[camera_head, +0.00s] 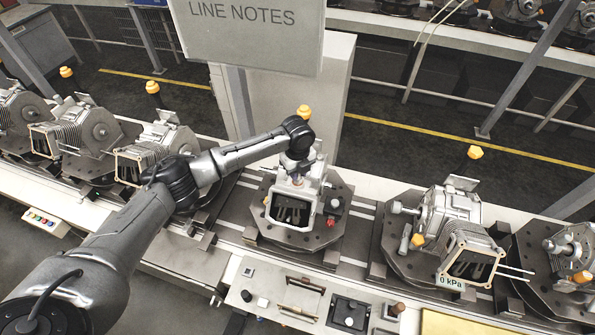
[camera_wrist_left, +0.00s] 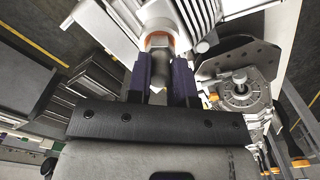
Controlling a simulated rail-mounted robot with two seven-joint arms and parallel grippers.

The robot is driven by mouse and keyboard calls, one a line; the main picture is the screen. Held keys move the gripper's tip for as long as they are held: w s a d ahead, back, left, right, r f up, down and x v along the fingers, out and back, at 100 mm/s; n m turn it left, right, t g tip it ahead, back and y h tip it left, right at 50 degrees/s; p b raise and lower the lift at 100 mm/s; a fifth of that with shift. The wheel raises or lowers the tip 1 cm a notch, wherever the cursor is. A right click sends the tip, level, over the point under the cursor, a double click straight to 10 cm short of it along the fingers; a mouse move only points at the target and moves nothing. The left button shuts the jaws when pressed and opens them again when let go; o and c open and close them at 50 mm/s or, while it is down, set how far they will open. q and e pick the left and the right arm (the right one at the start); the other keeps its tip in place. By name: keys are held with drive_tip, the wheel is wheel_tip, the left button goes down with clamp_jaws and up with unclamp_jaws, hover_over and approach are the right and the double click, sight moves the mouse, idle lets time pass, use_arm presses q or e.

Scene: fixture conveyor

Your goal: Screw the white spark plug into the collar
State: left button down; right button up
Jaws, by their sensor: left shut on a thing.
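My left gripper (camera_head: 298,172) is over the engine unit (camera_head: 292,212) on the middle fixture plate, pointing down. In the left wrist view its two dark fingers (camera_wrist_left: 163,78) are shut on the spark plug (camera_wrist_left: 160,72), whose visible part between them looks grey. The far end of the plug meets a pale collar with an orange ring (camera_wrist_left: 157,40) on the engine unit. How deep the plug sits in the collar is hidden. In the head view the arm and gripper cover most of the plug and collar. My right gripper is not in view.
More engine units stand on plates to the left (camera_head: 150,155) and right (camera_head: 455,225) along the conveyor. A control panel (camera_head: 300,300) lies in front. A grey "LINE NOTES" sign (camera_head: 250,38) hangs behind the arm.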

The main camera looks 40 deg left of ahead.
use_arm(q)
drive_tip(key=m, duration=0.6)
idle(0.4)
drive_tip(key=m, duration=0.6)
drive_tip(key=c, duration=0.9)
unclamp_jaws()
drive_tip(key=shift+f, duration=0.1)
drive_tip(key=shift+c, duration=0.2)
